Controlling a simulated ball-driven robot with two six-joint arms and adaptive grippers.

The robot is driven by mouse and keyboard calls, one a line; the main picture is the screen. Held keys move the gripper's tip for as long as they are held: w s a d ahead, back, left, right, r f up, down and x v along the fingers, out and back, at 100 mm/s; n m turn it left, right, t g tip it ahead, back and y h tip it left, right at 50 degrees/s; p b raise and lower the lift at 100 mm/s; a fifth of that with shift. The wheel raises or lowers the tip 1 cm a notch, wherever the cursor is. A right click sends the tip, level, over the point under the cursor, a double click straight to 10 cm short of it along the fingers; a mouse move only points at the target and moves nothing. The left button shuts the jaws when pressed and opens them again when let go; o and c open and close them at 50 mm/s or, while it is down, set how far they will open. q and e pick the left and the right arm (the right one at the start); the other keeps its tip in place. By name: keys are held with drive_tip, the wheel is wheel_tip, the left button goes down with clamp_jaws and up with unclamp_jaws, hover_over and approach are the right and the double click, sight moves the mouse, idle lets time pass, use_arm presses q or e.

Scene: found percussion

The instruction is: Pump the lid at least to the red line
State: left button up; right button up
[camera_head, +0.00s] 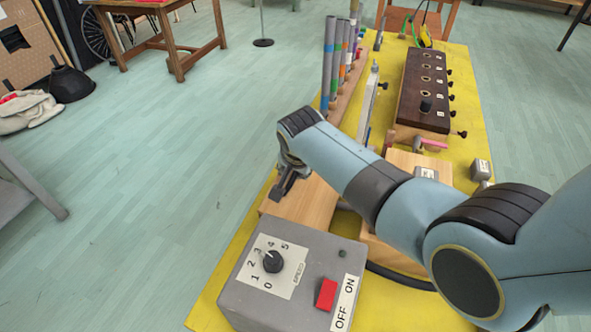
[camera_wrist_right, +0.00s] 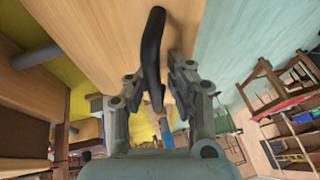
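My right gripper (camera_head: 286,186) hangs at a wooden box (camera_head: 306,205) behind the grey control box in the head view. The forearm hides part of this area. In the right wrist view, a black curved handle (camera_wrist_right: 151,48) runs along a pale wooden surface (camera_wrist_right: 95,35). The right gripper's fingers (camera_wrist_right: 157,80) stand apart on either side of the handle, with a gap visible at the right finger. Contact at the left finger is unclear. I cannot make out a red line, or which board is the lid. My left gripper is not in view.
A grey control box (camera_head: 300,268) with a dial (camera_head: 273,261) and red switch (camera_head: 326,294) stands at the front of the yellow table (camera_head: 462,80). Coloured pipes (camera_head: 328,62) and a dark wooden block (camera_head: 424,88) stand farther back. The floor at left is open.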

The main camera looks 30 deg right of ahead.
drive_tip(key=o, duration=0.4)
drive_tip(key=shift+w+a+r, duration=0.25)
drive_tip(key=shift+w+r, duration=0.05)
drive_tip(key=shift+s+f, duration=0.1)
